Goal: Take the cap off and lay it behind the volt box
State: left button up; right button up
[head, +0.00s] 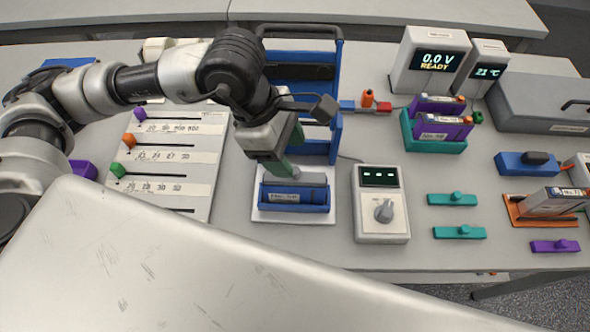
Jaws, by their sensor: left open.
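The volt box (432,62) is the pale box at the back right with a display reading 0.0 V READY. My left gripper (289,158) is open, its greenish fingers pointing down just above and behind a blue holder (293,198) on a white pad. A grey piece (308,179) shows at the back of that holder, close to the fingertips; I cannot tell whether they touch it. No part is clearly recognisable as the cap, and the gripper hides some of the holder's back. My right gripper is not in view.
A blue rack (336,75) stands behind my left gripper. A dial box (381,205) is right of the holder. Teal bars (452,199), a purple bar (554,246) and a teal tray (433,143) with purple modules lie further right. A slider board (165,155) is at left.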

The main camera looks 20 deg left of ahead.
pick_arm(q)
jog(key=shift+d+f, duration=0.1)
jog(key=shift+f, duration=0.2)
jog(key=p+x, duration=0.1)
jog(key=x, duration=0.1)
jog(key=p+x, duration=0.1)
jog(key=x, duration=0.1)
jog(key=shift+s+f, duration=0.2)
jog(key=shift+f, duration=0.4)
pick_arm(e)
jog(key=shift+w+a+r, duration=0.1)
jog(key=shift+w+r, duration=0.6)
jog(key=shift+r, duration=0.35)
pick_arm(q)
jog(key=c, duration=1)
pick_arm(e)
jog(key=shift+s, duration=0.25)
pick_arm(q)
grip_shut()
jog(key=shift+r, duration=0.15)
